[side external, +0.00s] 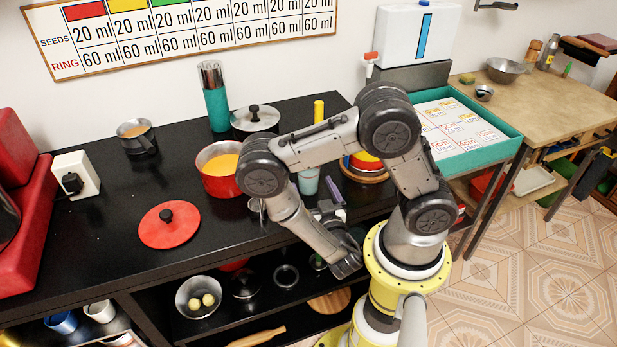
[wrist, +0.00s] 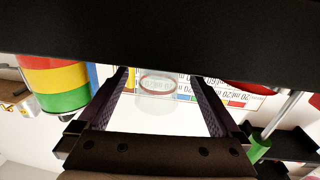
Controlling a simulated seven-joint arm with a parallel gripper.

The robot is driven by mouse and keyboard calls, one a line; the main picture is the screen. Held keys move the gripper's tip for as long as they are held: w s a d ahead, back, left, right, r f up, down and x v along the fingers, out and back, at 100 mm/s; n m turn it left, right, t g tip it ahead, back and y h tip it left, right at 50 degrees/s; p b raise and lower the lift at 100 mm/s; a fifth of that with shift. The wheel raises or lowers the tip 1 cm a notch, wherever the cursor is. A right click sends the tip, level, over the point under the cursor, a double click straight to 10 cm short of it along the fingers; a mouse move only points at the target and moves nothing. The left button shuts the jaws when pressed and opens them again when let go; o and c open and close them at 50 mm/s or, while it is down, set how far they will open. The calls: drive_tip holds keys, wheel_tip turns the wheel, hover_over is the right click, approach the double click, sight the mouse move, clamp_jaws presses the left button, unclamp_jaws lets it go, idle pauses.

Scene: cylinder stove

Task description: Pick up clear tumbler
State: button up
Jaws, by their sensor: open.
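The clear tumbler (wrist: 157,100) shows in the wrist view as a see-through cup with a reddish ring, between my gripper's two dark fingers in the picture. In the side view a pale, greenish see-through cup (side external: 308,181) stands on the black counter, just left of my gripper (side external: 326,200); it looks like the same tumbler. My gripper also shows in the wrist view (wrist: 160,76), its fingers wide apart and holding nothing. I cannot tell how far the tumbler is from the fingertips. My arm hides part of the counter around it.
A red pot (side external: 219,180) with orange contents and a lidded pot (side external: 255,118) stand behind my arm. A red lid (side external: 169,225) lies on the left. A red, yellow and green striped cylinder (wrist: 55,82) stands close to my gripper.

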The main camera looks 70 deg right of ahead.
sight(312, 184)
drive_tip(key=shift+x, duration=2.25)
drive_tip(key=c, duration=1.5)
wheel_tip(312, 184, up, 10)
